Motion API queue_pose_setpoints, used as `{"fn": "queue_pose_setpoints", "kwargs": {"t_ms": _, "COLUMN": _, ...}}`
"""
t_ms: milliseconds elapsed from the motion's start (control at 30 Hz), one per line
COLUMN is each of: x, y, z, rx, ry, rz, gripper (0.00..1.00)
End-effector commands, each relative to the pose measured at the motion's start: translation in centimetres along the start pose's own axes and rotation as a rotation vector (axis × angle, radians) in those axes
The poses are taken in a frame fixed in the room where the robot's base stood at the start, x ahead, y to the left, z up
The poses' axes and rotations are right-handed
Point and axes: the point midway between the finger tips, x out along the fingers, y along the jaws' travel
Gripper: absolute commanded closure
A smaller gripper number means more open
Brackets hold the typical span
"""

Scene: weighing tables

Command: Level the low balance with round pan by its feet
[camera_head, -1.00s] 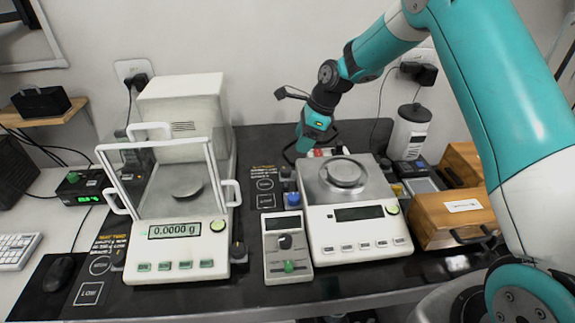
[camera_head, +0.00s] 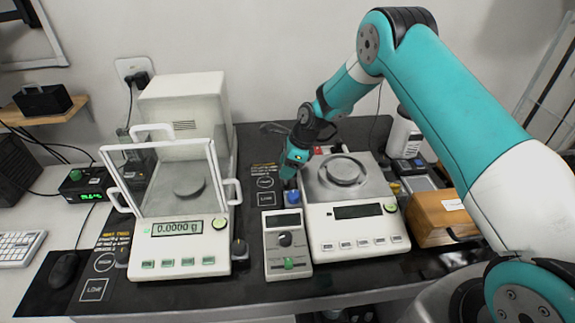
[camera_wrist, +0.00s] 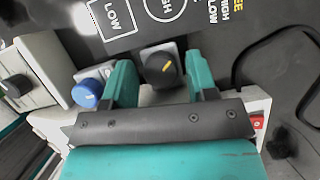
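The low balance with a round pan (camera_head: 344,171) stands on the right of the dark bench; its front display is dark. A blue knob (camera_head: 292,198) is at its left side, also seen in the wrist view (camera_wrist: 88,93). A black knob with a yellow mark (camera_wrist: 160,68) sits beside the blue one; my gripper hides it in the head view. My gripper (camera_head: 289,175) points down at the balance's left rear side. In the wrist view its two teal fingers (camera_wrist: 161,80) are apart, on either side of the black knob, contact unclear. A yellow knob (camera_head: 396,189) is at the right side.
A tall balance with a glass-fronted chamber (camera_head: 178,238) reading 0.0000 g stands left. A grey control box (camera_head: 288,257) is close to the low balance's front left. A wooden box (camera_head: 435,221) and a white-topped bottle (camera_head: 402,136) stand right. A red switch (camera_wrist: 258,122) is near my gripper.

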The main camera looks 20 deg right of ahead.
Motion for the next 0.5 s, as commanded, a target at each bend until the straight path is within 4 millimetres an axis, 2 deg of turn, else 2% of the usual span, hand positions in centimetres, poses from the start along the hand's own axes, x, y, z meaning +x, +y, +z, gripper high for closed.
{"fn": "queue_pose_setpoints", "kwargs": {"t_ms": 33, "x": -0.02, "y": 0.0, "z": -0.01, "rx": 0.0, "ry": 0.0, "rz": 0.0, "gripper": 0.6}}
{"fn": "queue_pose_setpoints", "kwargs": {"t_ms": 167, "x": -0.03, "y": 0.0, "z": -0.02, "rx": 0.0, "ry": 0.0, "rz": 0.0, "gripper": 0.88}}
{"fn": "queue_pose_setpoints", "kwargs": {"t_ms": 500, "x": -0.03, "y": -0.08, "z": -0.04, "rx": -0.124, "ry": 0.0, "rz": 0.053, "gripper": 0.88}}
